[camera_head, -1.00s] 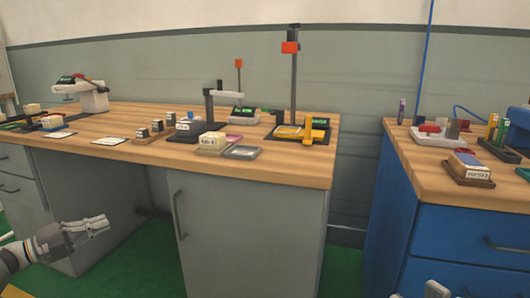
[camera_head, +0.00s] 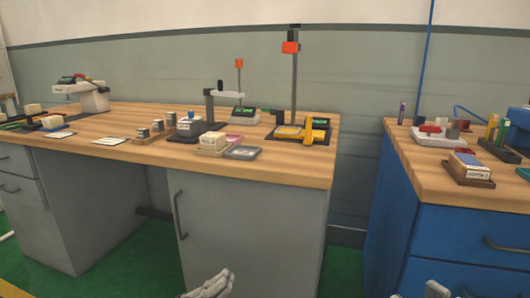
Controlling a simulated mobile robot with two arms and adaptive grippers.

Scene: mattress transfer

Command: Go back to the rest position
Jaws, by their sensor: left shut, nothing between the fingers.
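My left gripper (camera_head: 213,286) shows at the bottom edge, left of centre, in front of the grey cabinet below the wooden worktop. Only its grey finger end is in view; the fingers are shut and empty. The rest of that arm is cut off by the frame. Two small pale grey parts (camera_head: 437,290) show at the bottom right edge, seemingly tips of my right gripper; too little is visible to tell its opening.
A blue cabinet (camera_head: 465,240) with a wooden top stands at right. Green floor shows between the cabinets.

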